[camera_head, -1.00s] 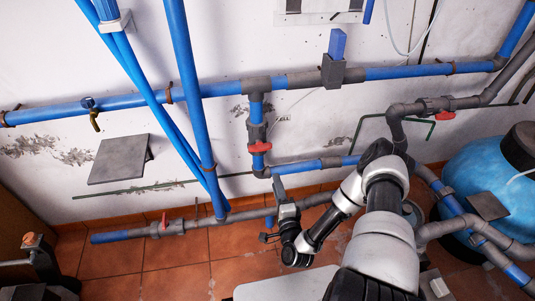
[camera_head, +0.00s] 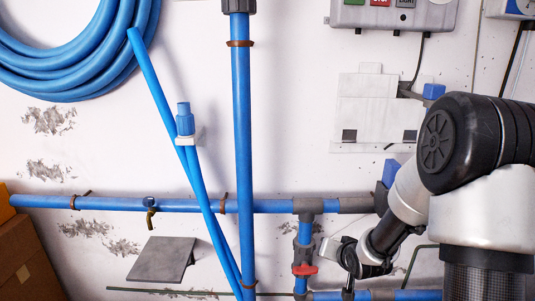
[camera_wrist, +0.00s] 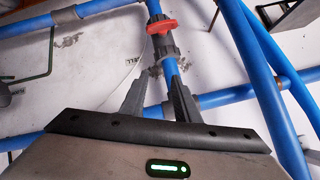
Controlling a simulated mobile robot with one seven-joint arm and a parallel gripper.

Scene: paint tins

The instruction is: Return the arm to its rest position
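My arm (camera_head: 484,215) fills the right side of the head view, bent, with its wrist end (camera_head: 365,257) in front of the wall pipes. My gripper (camera_wrist: 158,98) shows in the wrist view with its two dark fingers apart and nothing between them. A blue pipe with a red valve handle (camera_wrist: 162,27) lies beyond the fingers. The same red handle (camera_head: 304,270) is just left of my wrist end in the head view. The fingertips are hard to make out in the head view. No paint tins are in view.
Blue pipes (camera_head: 243,130) run along the white wall. A coiled blue hose (camera_head: 80,75) hangs at upper left. A grey control box (camera_head: 394,14) is at the top right.

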